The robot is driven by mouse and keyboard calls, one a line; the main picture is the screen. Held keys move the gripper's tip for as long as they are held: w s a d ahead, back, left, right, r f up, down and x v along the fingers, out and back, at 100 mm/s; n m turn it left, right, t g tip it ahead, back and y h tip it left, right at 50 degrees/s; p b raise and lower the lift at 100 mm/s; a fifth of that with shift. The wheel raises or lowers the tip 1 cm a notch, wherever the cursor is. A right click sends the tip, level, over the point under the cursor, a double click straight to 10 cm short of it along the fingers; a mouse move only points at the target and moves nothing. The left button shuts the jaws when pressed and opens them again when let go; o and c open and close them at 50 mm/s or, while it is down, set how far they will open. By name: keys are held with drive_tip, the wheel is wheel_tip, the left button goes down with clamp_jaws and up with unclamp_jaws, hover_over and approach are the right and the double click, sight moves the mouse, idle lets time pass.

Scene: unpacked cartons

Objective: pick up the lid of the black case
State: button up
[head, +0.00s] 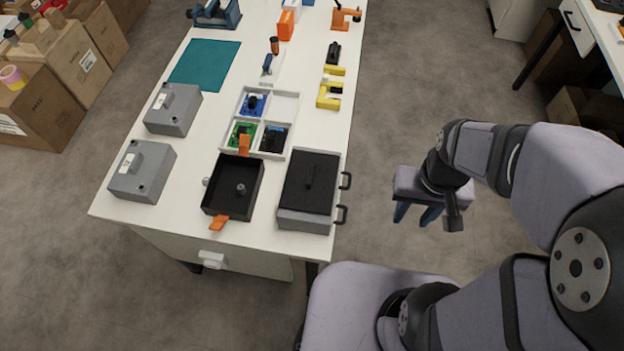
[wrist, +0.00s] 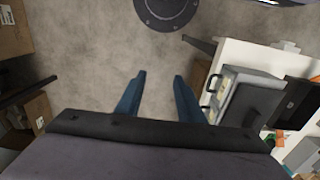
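The black case (head: 222,202) is an open shallow tray with orange latches at its front and back, near the table's front edge. A small grey post stands inside it. A flat black lid (head: 298,185) with a raised bar handle lies on a grey box with two black side handles, just right of the case. The lid also shows in the wrist view (wrist: 245,105), at the right. My gripper (head: 413,220) has blue fingers spread apart and empty, off the table's right side above the floor. Its fingers also show in the wrist view (wrist: 159,76), with only floor between them.
Two grey boxes (head: 173,110) (head: 143,172) stand on the table's left. Behind the case is a white divided tray (head: 286,104) with circuit boards. A yellow bracket (head: 328,97) and a teal mat (head: 205,65) lie farther back. Floor separates my gripper from the table.

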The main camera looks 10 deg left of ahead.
drive_tip(key=shift+r, duration=0.1)
drive_tip(key=shift+c, duration=0.3)
drive_tip(key=n+g+p, duration=0.1)
drive_tip(key=n+p, duration=0.4)
drive_tip(key=p, duration=0.1)
approach(311, 165)
drive_tip(key=shift+h, duration=0.3)
drive_tip(key=s+d+f, duration=0.1)
drive_tip(key=s, duration=0.1)
drive_tip(key=s+d+f, duration=0.1)
drive_tip(key=f, duration=0.1)
drive_tip(key=s+d+f, duration=0.1)
drive_tip(key=s+f, duration=0.1)
drive_tip(key=shift+s+d+f, duration=0.15)
drive_tip(key=shift+s, duration=0.15)
drive_tip(key=w+a+r, duration=0.1)
drive_tip(key=w+a+r+m, duration=0.1)
drive_tip(key=w, duration=0.1)
drive_tip(key=w+a+r+m, duration=0.1)
drive_tip(key=shift+w+a+r+y, duration=0.1)
drive_tip(key=shift+w+a+y, duration=0.05)
drive_tip(key=shift+w+y, duration=0.2)
drive_tip(key=shift+s+r+m, duration=0.35)
drive_tip(key=shift+r+m, duration=0.05)
drive_tip(key=shift+m, duration=0.6)
drive_tip(key=shift+s+m, duration=0.15)
drive_tip(key=shift+m, duration=0.35)
drive_tip(key=shift+f, duration=0.1)
